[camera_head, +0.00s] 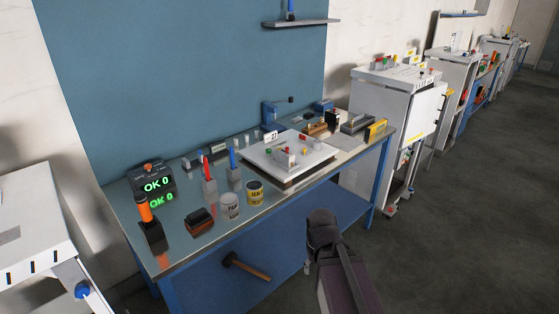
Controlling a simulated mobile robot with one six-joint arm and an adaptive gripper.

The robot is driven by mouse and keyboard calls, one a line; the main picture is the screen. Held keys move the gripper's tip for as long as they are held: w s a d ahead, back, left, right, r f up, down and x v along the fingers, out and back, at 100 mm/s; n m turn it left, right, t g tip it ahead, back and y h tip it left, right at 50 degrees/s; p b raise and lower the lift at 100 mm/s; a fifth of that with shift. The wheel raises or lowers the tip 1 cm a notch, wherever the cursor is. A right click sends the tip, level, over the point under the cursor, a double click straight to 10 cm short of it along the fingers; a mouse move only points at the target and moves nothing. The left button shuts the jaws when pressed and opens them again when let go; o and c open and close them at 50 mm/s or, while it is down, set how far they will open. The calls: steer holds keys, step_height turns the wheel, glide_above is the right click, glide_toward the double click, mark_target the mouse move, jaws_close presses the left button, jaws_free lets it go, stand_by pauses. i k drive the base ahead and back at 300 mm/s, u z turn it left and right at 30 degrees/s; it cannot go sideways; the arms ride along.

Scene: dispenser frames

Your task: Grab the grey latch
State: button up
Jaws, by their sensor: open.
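A white board (262,163) lies on the metal-topped workbench and carries several small parts. A small grey block-like fitting (285,157) stands near its middle, with small red and green pieces around it. This may be the grey latch, but it is too small to be sure. Part of my dark arm rises from the bottom edge in front of the bench. My gripper's fingers cannot be made out, and the arm part in view is apart from the board.
A hammer (246,267) lies on the lower shelf. White cabinets line the right wall; the floor (455,225) is clear.

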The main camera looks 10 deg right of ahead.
mark_target(288, 160)
steer(key=z, duration=0.05)
steer(key=i, duration=0.95)
steer(key=u, duration=0.05)
